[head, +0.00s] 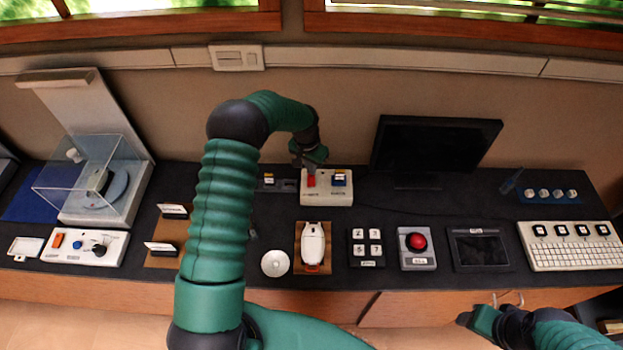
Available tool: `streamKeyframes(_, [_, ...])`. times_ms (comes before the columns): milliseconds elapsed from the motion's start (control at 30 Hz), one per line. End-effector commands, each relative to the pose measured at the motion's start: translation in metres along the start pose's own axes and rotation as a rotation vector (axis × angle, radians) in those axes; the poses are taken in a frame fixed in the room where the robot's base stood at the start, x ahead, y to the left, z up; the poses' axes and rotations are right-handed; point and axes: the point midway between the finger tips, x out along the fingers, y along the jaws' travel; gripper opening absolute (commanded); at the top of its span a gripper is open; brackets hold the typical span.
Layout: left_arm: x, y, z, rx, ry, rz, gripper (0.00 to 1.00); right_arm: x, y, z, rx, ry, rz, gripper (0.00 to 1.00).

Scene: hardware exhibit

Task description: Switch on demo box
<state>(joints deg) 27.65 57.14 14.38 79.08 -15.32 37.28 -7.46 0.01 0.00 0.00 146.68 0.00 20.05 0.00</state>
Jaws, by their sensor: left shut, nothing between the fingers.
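My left gripper (311,167) is shut and empty. It points down right at the red switch and covers its upper part; I cannot tell whether it touches or which way the switch is set. My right gripper (470,318) is at the bottom right, in front of the counter and far from the box; its fingers are too unclear to read.
A black monitor (434,145) stands right of the box. In front are a white device on a wooden base (313,243), a number pad (367,246) and a red button (416,242). A clear case (84,175) and a white control panel (84,247) are at left.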

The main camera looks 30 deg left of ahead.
Motion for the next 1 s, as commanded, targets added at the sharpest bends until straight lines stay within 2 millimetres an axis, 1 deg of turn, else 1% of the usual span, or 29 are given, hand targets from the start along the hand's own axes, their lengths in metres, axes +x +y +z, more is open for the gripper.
streamKeyframes(400, [0.0006,0.0001,0.0001,0.0,0.0,0.0,0.0,0.0004,0.0,0.0001,0.0,0.0,0.0,0.61])
streamKeyframes(1000, [0.0097,0.0001,0.0015,0.0,0.0,0.0,0.0,0.006,0.0,0.0014,0.0,0.0,0.0,0.61])
